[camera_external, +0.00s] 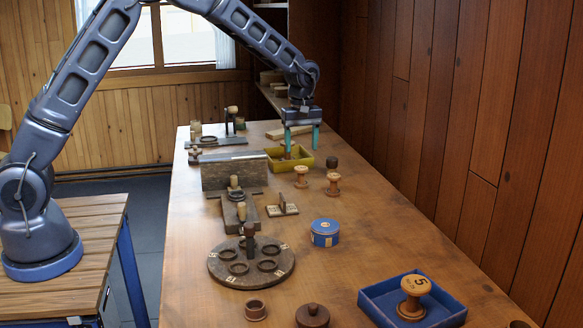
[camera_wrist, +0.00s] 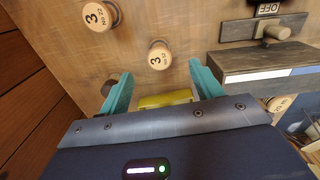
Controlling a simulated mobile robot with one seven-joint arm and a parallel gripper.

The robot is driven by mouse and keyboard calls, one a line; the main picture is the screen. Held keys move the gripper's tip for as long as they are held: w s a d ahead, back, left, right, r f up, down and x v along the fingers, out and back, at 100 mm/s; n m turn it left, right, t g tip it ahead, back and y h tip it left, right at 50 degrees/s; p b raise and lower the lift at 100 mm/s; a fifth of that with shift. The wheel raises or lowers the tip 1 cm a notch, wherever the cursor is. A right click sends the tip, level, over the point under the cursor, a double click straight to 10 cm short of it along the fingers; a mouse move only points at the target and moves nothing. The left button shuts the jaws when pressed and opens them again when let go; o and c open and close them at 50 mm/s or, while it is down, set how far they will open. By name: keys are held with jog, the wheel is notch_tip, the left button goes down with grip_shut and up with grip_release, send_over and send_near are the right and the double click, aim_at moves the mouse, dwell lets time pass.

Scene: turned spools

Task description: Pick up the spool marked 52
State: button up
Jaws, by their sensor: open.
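No spool top that I can see clearly reads 52. Two light wooden spools stand on the bench, one (camera_external: 301,177) nearer my gripper and one (camera_external: 333,184) to its right. In the wrist view their tops, on one spool (camera_wrist: 160,57) and the other (camera_wrist: 101,15), each show a large 3 with small print. A larger spool (camera_external: 415,291) with a 5 and small print stands tilted in a blue tray (camera_external: 455,318) at the front right. My gripper (camera_external: 301,144) is open, its teal fingers pointing down above the yellow tray (camera_external: 276,168); it also shows in the wrist view (camera_wrist: 155,85).
A dark small cylinder (camera_external: 332,162) stands right of the yellow tray. A grey block (camera_external: 222,177), a round holder with rings (camera_external: 220,281) and a blue tin (camera_external: 324,240) stand along the bench. A wooden wall runs close along the right. Bare bench lies between tin and wall.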

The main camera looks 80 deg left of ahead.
aim_at(301, 168)
jog(key=f, duration=0.6)
jog(key=shift+w+a, duration=0.1)
jog(key=shift+a, duration=0.1)
jog(key=f, duration=0.2)
jog(key=a+f, duration=0.1)
jog(key=f, duration=0.1)
jog(key=shift+f, duration=0.1)
jog(key=shift+d+f, duration=0.1)
jog(key=shift+f, duration=0.35)
jog(key=c, duration=1.1)
